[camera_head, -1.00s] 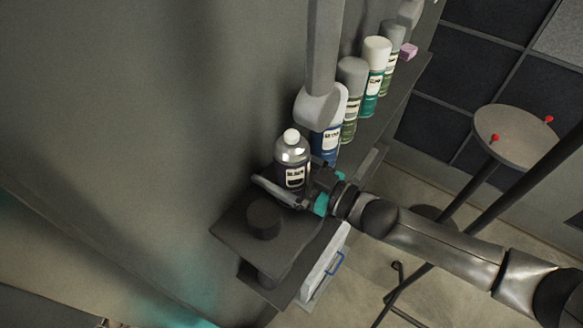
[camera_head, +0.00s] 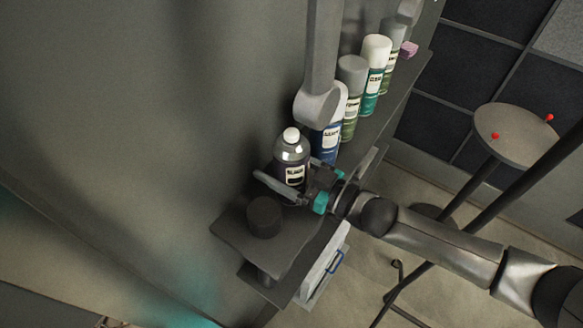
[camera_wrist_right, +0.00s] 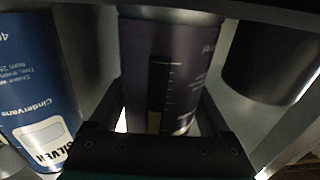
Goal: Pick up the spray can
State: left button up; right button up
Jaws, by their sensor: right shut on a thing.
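The spray can (camera_head: 291,152) has a white nozzle, a shiny silver-grey top and a dark purple body with a pale label. It stands upright near the front end of the shelf. My right gripper (camera_head: 295,186) comes in from the right and is shut on the can's lower body. In the right wrist view the purple can (camera_wrist_right: 165,65) is between the two dark fingers, and its top is cut off by the frame. The can's base is hidden behind the gripper, so I cannot tell whether it touches the shelf. My left gripper is not in view.
A black cylinder (camera_head: 264,217) stands on the shelf end (camera_head: 285,250) in front of the can. A blue can (camera_head: 328,143) stands close behind, then several more cans in a row. A grey post (camera_head: 323,60) hangs above. A round stool (camera_head: 510,135) is at right.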

aim_at(277, 140)
jog(key=shift+r, duration=0.2)
notch_tip(277, 140, up, 10)
jog(key=shift+f+p, duration=0.1)
jog(key=shift+p, duration=0.3)
jog(key=o, duration=1)
grip_shut()
